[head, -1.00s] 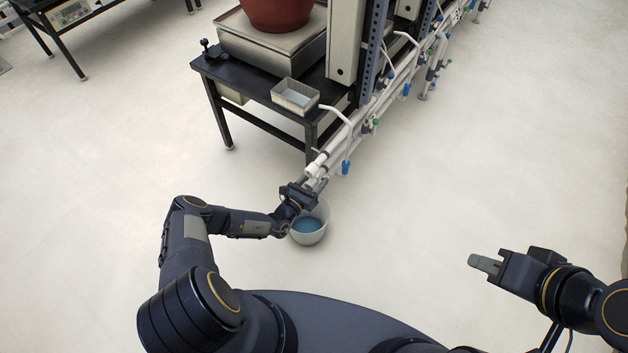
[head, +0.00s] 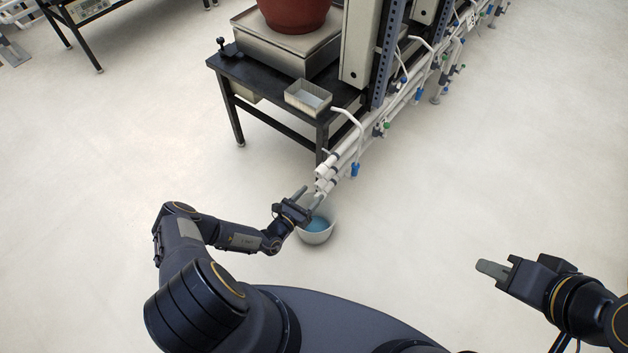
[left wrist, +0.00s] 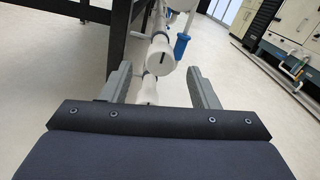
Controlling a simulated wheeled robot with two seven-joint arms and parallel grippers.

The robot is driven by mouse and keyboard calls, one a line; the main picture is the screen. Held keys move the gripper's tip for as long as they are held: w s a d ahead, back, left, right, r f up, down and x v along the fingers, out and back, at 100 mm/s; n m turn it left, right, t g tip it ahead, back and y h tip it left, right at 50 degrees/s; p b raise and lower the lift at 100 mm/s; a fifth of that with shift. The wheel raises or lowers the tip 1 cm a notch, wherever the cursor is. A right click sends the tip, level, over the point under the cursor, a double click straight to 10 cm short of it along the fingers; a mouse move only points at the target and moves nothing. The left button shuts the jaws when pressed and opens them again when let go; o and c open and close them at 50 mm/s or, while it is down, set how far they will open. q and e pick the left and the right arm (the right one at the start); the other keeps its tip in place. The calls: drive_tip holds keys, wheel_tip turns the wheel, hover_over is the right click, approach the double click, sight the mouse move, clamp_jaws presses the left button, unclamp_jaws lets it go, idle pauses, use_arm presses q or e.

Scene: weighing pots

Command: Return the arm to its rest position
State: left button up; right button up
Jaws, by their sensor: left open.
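My left gripper (head: 309,194) is open, near the ends of the white pipes (head: 326,186). In the left wrist view its two grey fingers (left wrist: 160,82) stand apart with nothing held between them, and white pipe ends (left wrist: 161,55) show beyond them. My right gripper (head: 493,269) is at the right of the head view, apart from everything. Its fingers overlap from this angle, so I cannot tell if it is open.
A white bucket with blue inside (head: 316,232) stands on the floor just below my left gripper. A black table (head: 268,94) carries a scale (head: 288,50) with a red pot (head: 294,12) and a small metal tray (head: 308,97).

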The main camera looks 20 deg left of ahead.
sight(316, 174)
use_arm(q)
drive_tip(key=shift+r, duration=0.1)
